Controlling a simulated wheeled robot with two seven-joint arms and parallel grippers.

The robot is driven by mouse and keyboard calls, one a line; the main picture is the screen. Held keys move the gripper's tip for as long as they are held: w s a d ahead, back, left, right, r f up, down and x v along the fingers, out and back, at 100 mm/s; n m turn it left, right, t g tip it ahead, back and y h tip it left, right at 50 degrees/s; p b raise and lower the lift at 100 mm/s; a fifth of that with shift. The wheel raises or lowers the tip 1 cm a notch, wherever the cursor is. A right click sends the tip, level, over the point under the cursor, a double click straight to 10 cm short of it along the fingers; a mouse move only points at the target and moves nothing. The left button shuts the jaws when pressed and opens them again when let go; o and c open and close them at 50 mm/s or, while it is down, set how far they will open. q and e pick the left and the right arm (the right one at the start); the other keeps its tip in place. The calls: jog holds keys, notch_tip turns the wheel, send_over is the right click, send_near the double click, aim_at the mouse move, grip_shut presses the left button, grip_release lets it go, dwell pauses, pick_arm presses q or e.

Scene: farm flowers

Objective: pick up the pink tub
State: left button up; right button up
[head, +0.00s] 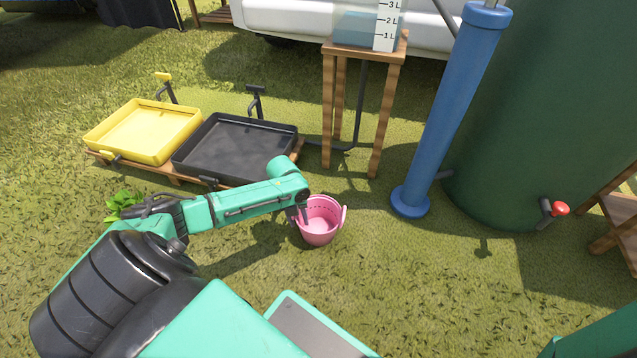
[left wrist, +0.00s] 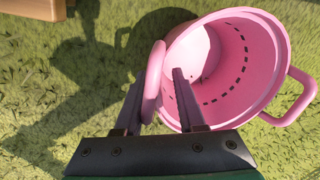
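The pink tub (head: 318,232) stands upright on the grass in the head view, with a handle at its side and a row of dark marks inside. My left gripper (head: 302,212) is at the tub's left rim. In the left wrist view the tub (left wrist: 262,50) fills the upper right, and my left gripper (left wrist: 158,76) is open. One finger is outside the tub on the left, the other reaches over its inside. The tub's near handle lies between the fingers, with a gap visible. My right gripper is not in view.
A yellow tray (head: 146,152) and a black tray (head: 235,176) sit on a low wooden stand behind my left arm. A wooden stool (head: 365,52), a blue pipe (head: 452,105) and a green tank (head: 560,110) stand behind. Grass around the tub is clear.

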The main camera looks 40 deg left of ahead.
pick_arm(q)
notch_tip(320, 180, down, 2)
jog(key=shift+d+f+b, duration=0.15)
jog(key=shift+f+b, duration=0.1)
jog(key=shift+b, duration=0.1)
jog(key=shift+r, duration=0.2)
grip_shut()
dwell(0.8)
